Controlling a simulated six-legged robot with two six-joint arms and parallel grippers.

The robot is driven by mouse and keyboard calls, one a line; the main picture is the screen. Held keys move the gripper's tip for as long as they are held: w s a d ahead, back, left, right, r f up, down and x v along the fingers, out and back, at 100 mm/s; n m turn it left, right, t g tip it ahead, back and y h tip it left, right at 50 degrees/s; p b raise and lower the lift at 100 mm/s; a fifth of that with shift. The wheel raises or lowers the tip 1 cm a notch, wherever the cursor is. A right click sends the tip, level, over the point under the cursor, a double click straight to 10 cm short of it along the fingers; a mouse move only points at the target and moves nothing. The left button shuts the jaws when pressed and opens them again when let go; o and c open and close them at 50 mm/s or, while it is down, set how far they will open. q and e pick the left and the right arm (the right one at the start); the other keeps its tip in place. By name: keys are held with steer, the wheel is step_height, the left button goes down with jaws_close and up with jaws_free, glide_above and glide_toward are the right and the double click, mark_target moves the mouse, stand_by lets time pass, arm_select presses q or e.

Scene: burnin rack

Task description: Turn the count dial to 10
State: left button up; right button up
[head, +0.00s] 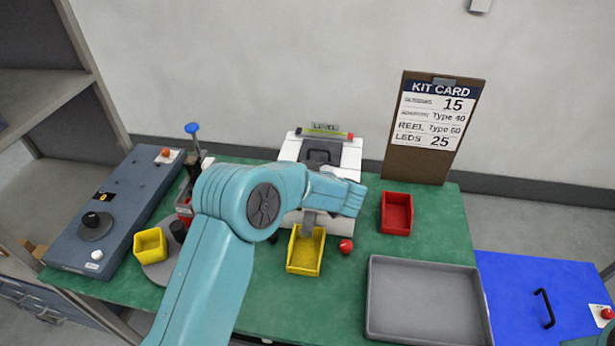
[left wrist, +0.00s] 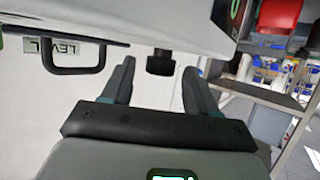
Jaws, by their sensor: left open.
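A dark knob (left wrist: 160,62), which may be the count dial, sticks out of the white machine (head: 288,152) in the left wrist view. My left gripper (left wrist: 158,68) is open, with one finger on each side of the knob; I cannot tell whether they touch it. No scale or number shows by the knob. In the head view my left arm covers the machine's front, the knob and the gripper. A black dial (head: 91,219) sits on the blue-grey panel (head: 125,195) at left. My right gripper is out of view.
A yellow bin (head: 305,268) stands below the machine's chute, beside a red knob (head: 346,246). A red bin (head: 396,213), grey tray (head: 420,300) and kit card (head: 432,125) are to the right. Another yellow bin (head: 150,245) is at left.

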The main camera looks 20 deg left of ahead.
arm_select(q)
steer(key=b+v, duration=0.3)
steer(key=v, duration=1.3)
steer(key=shift+a+r, duration=0.1)
steer(key=shift+a, duration=0.05)
steer(key=shift+s, duration=0.15)
